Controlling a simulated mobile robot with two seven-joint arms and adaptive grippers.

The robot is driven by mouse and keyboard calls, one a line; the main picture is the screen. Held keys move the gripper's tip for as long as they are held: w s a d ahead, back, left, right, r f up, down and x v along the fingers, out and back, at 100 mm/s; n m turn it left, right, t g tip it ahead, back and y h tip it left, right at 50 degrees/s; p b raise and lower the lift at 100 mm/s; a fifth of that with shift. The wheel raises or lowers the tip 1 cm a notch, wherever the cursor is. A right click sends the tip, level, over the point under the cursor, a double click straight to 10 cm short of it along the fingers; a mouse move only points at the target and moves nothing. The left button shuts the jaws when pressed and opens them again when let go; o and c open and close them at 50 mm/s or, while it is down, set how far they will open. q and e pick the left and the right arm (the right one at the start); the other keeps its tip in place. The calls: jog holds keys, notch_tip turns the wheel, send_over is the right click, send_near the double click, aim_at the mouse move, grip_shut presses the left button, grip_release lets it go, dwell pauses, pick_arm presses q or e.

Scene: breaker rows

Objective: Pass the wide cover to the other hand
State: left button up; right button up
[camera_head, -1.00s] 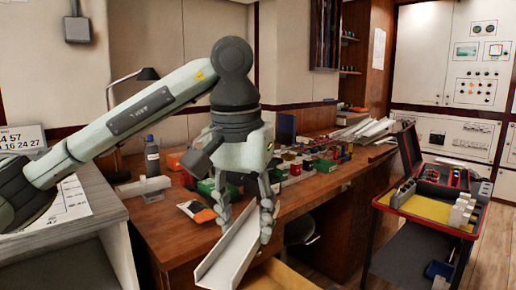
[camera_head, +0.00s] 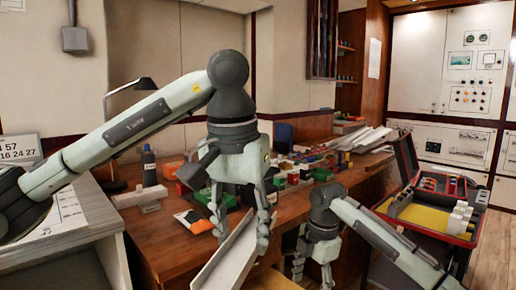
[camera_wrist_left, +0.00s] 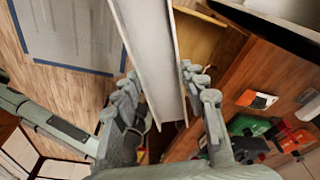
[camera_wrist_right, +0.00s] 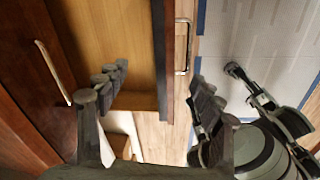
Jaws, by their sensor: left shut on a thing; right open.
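The wide cover (camera_head: 228,258) is a long, pale, channel-shaped piece. My left gripper (camera_head: 243,226) is shut on its upper end and holds it tilted in front of the desk, its lower end running down to the left. In the left wrist view the cover (camera_wrist_left: 155,55) runs between the left fingers (camera_wrist_left: 160,95). My right gripper (camera_head: 313,272) is open and empty, lower and to the right of the cover, apart from it. The right wrist view shows its spread fingers (camera_wrist_right: 155,90) with nothing between them. The cover does not clearly show in that view.
An open drawer (camera_wrist_right: 110,35) lies below the right gripper. A red-edged cart (camera_head: 425,215) stands at the right, behind my right arm.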

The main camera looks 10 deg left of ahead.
jog(key=s+a+r+n, duration=0.2)
jog(key=a+r+n, duration=0.15)
jog(key=r, duration=0.75)
jog(key=s+a+r+n+h, duration=0.1)
jog(key=s+a+r+n, duration=0.2)
jog(key=r, duration=0.8)
jog(key=s+a+r+n, duration=0.25)
jog(key=a+r, duration=0.25)
jog(key=r, duration=0.7)
jog(key=shift+g, duration=0.3)
jog(key=f, duration=1.2)
jog(key=shift+w+d, duration=0.2)
jog(key=shift+w, duration=0.2)
jog(key=shift+c, duration=0.3)
pick_arm(q)
jog(key=shift+d, duration=0.1)
pick_arm(e)
jog(key=c, duration=1.2)
pick_arm(q)
jog(key=o, duration=1.2)
jog(key=shift+o, duration=0.2)
jog(key=shift+r, duration=0.1)
